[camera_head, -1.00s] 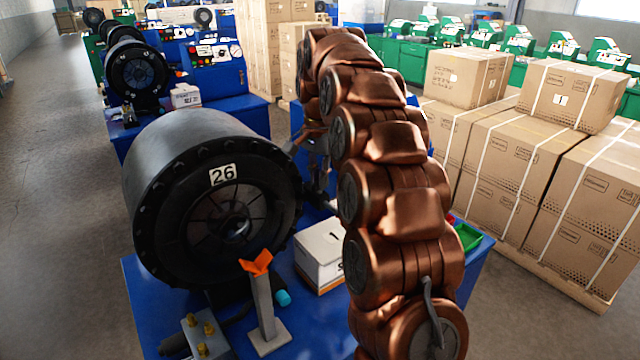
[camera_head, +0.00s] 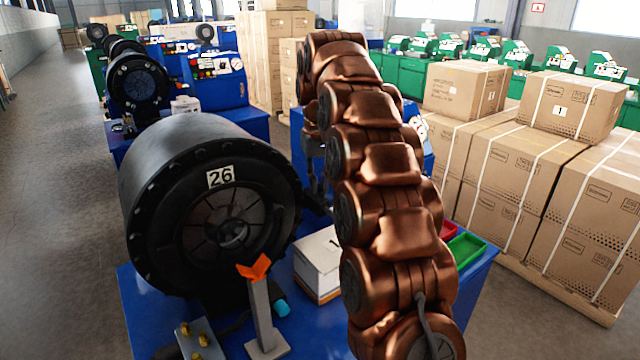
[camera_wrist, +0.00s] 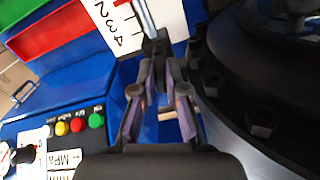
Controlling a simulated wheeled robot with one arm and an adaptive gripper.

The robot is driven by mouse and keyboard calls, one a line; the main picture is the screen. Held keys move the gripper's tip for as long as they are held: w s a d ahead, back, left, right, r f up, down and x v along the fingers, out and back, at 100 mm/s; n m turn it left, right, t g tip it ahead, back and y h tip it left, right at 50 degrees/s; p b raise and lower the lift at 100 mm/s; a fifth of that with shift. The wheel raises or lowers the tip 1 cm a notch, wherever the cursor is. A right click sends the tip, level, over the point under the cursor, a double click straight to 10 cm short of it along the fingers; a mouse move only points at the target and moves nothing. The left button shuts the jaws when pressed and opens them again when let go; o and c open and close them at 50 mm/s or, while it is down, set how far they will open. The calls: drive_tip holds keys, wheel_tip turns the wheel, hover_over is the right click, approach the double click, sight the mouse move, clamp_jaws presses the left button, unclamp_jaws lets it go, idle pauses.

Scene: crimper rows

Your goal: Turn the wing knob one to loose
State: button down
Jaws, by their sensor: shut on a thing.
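In the wrist view, my gripper (camera_wrist: 158,62) has its fingers closed together on a small dark piece, the wing knob (camera_wrist: 154,44), at the end of a silver rod. The fingers cover part of the knob, so its angle is hard to tell. A white card (camera_wrist: 172,22) with black letters and a red mark lies behind the rod. In the head view, my gripper (camera_head: 316,190) is small and partly hidden by my copper arm, beside the black crimper head marked 26 (camera_head: 215,215). The knob cannot be made out there.
The crimper's dark bolted ring (camera_wrist: 262,122) is close to the gripper's right in the wrist view. Coloured buttons (camera_wrist: 78,124) and red and green bins (camera_wrist: 45,32) are at left. A white box (camera_head: 318,262) and an orange-topped post (camera_head: 262,310) stand on the blue bench.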

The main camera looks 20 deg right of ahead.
drive_tip(key=shift+n, duration=1.6)
drive_tip(key=c, duration=1.2)
unclamp_jaws()
